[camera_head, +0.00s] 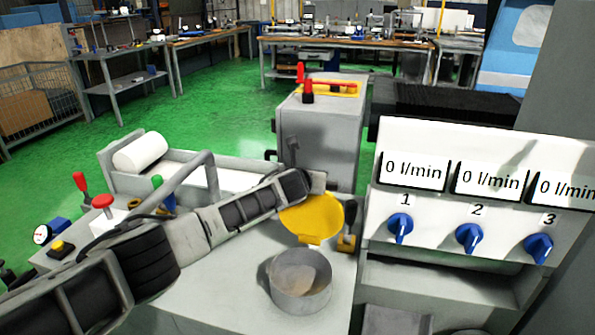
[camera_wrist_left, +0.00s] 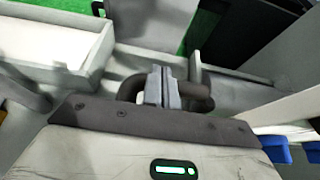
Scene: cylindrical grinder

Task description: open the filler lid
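The filler lid (camera_head: 314,218) is a yellow disc. It stands tilted up behind the round grey filler neck (camera_head: 301,288), whose mouth is uncovered. My left arm reaches in from the left, and my left gripper (camera_head: 318,181) is just above the lid's upper edge. Contact with the lid cannot be made out. In the left wrist view the fingers of my left gripper (camera_wrist_left: 162,88) are together with nothing seen between them. The lid does not show in that view. My right gripper is not in view.
A grey housing with a red lever (camera_head: 318,125) stands behind the lid. A panel with blue knobs (camera_head: 469,237) is on the right. A bent grey pipe (camera_head: 192,180) and a tray with a white roll (camera_head: 140,152) are on the left, near my arm.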

